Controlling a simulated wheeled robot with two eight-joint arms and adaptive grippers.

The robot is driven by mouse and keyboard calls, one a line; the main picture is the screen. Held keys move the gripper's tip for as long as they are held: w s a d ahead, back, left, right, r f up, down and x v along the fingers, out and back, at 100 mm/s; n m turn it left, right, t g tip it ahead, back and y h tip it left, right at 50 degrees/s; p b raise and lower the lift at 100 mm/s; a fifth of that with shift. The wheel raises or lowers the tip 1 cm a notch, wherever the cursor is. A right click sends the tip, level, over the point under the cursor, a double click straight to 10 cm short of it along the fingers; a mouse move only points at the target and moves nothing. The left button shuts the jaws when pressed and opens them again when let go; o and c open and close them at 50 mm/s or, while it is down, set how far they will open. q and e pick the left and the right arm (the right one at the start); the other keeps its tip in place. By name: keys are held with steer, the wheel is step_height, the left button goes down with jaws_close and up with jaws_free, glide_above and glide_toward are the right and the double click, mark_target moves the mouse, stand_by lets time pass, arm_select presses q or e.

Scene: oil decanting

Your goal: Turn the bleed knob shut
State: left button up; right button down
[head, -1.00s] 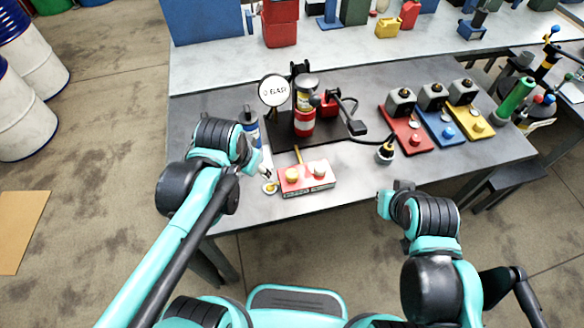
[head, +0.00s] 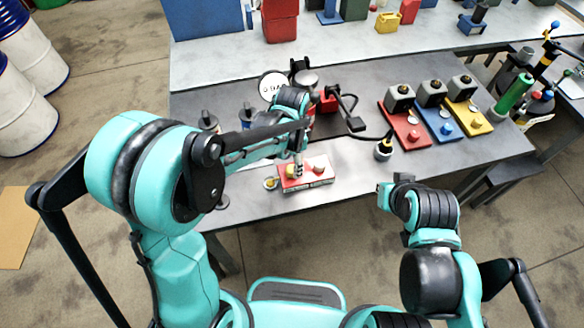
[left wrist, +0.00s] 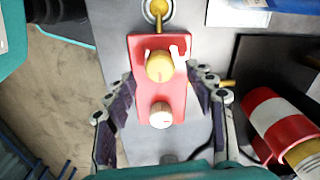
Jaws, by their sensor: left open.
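A red box (head: 306,184) with two round knobs on top lies near the front edge of the dark table. The yellow knob (left wrist: 160,66) and the paler knob (left wrist: 161,115) both show in the left wrist view; which one is the bleed knob I cannot read. My left gripper (head: 297,160) is over the box in the head view.
Red, blue and yellow stations (head: 405,128) stand farther right. The table around the connector is clear.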

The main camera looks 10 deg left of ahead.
mark_target(292, 171)
arm_select(q)
steer(key=shift+f, duration=1.3)
steer(key=c, duration=1.1)
steer(key=shift+c, duration=0.2)
